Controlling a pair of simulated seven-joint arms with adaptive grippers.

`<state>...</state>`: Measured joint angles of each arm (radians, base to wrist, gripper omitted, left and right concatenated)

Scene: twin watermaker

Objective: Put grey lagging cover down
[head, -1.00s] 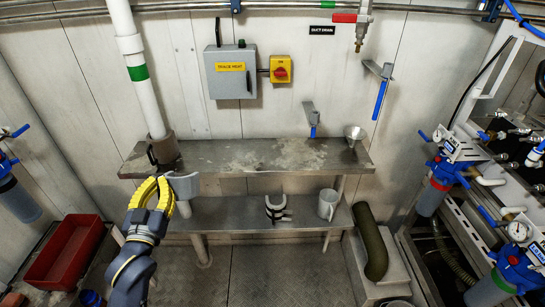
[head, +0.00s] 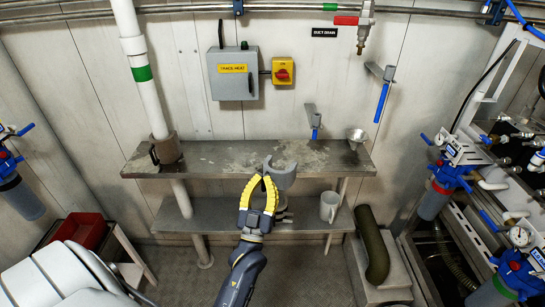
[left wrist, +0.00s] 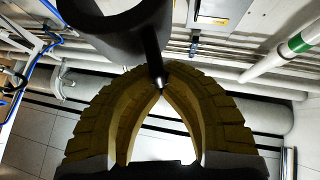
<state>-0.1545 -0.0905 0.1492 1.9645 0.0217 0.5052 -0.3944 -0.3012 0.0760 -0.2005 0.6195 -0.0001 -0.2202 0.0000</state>
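The grey lagging cover (head: 286,179) is a curved half shell. It appears at the front edge of the upper steel shelf (head: 225,153) in the head view; I cannot tell whether it touches the shelf. My left gripper (head: 264,180), with yellow ribbed fingers, is shut on its stem. In the left wrist view the cover (left wrist: 105,22) looks dark at the top, and its stem runs down between the fingertips (left wrist: 161,88). A brown cover (head: 165,150) with a black handle sits around the white pipe at the shelf's left. My right gripper is not in view.
The lower shelf (head: 215,212) holds a grey mug (head: 329,206). A funnel (head: 357,137) stands at the upper shelf's right end. A blue-handled valve (head: 315,124) is on the wall behind. The upper shelf's middle is mostly clear. A red bin (head: 82,231) is at left.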

